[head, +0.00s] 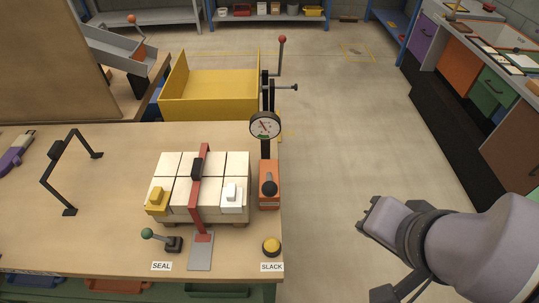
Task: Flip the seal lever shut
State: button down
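The seal lever (158,238) has a green knob and a small black base. It stands on the table by the SEAL label (161,266), left of the strap's grey plate. Its arm leans to the left, with the knob out over the table. My gripper (366,214) is at the right, over the floor and beyond the table's right edge, well apart from the lever. It points left; its fingers are too small and dark to tell open from shut, and nothing shows held.
A black frame (53,150) stands at left.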

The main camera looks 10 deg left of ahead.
aim_at(147, 234)
jog(key=u, duration=2.15)
jog(key=i+j, duration=0.65)
jog(key=i+u, duration=0.05)
